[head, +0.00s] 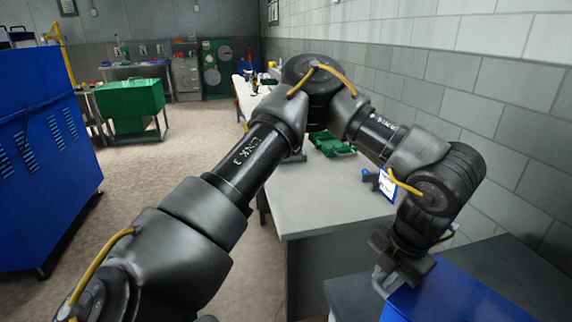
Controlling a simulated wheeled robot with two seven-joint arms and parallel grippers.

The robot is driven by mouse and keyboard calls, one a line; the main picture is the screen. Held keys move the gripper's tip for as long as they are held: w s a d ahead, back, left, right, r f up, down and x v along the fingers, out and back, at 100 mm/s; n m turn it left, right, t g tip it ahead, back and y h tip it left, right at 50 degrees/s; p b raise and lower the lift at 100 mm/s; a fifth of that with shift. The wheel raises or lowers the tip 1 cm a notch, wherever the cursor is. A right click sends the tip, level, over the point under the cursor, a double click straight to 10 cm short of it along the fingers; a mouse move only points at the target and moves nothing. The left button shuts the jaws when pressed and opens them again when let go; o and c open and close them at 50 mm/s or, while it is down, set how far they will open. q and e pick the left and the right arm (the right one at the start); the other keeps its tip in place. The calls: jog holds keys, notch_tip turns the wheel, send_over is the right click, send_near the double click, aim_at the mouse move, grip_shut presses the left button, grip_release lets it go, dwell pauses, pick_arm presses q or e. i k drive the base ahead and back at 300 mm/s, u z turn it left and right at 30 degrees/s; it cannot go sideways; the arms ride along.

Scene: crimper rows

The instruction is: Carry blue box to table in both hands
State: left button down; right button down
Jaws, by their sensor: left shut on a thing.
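The blue box (452,297) shows at the bottom right, cut off by the lower frame edge. It is over or on a dark grey surface, and I cannot tell which. My left arm reaches across the view, and its gripper (386,282) is shut on the box's left edge. The fingertips are partly hidden by the wrist. My right gripper is not in view. A long table with a light grey top (318,212) stands in the middle, along the right wall.
Green items (330,144) lie on the table beyond my arm. A blue and white item (386,184) is at its right edge. A big blue cabinet (40,150) stands left, a green bin (130,99) farther back. The floor (150,180) between is clear.

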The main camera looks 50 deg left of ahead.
aim_at(312, 191)
jog(key=u, duration=2.6)
jog(key=i, duration=3.15)
jog(key=z, duration=0.25)
